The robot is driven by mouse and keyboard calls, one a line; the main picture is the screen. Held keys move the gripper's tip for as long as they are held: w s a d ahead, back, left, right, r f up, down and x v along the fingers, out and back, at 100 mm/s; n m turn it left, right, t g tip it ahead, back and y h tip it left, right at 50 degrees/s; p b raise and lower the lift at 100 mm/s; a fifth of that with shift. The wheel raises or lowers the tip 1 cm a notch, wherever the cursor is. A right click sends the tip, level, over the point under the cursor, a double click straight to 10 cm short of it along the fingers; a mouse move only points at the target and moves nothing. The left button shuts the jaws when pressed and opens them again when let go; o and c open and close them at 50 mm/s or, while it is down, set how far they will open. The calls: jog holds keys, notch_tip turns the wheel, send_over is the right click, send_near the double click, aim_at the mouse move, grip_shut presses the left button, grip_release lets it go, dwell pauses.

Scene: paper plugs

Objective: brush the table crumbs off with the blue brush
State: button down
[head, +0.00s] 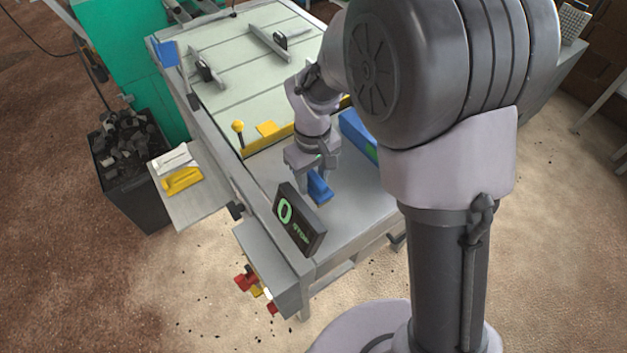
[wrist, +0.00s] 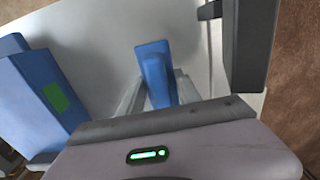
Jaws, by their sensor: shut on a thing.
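The blue brush (head: 319,190) is in my gripper (head: 315,180), low over the grey front part of the table (head: 365,205). In the wrist view the brush (wrist: 154,68) stands between the two grey fingers of my gripper (wrist: 158,90), which are shut on it. Its wider end points away from the wrist camera. I cannot tell whether the brush touches the tabletop. I can make out no crumbs on the tabletop; part of it is hidden behind my arm.
A dark display box (head: 298,220) stands close at the front left of the brush. A blue box with a green patch (head: 355,130) lies behind it. A yellow rail (head: 262,140) crosses the table. A side shelf (head: 205,205) holds white and yellow items. Dark specks dot the floor.

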jog(key=shift+r+p, duration=2)
jog(key=shift+r, duration=0.7)
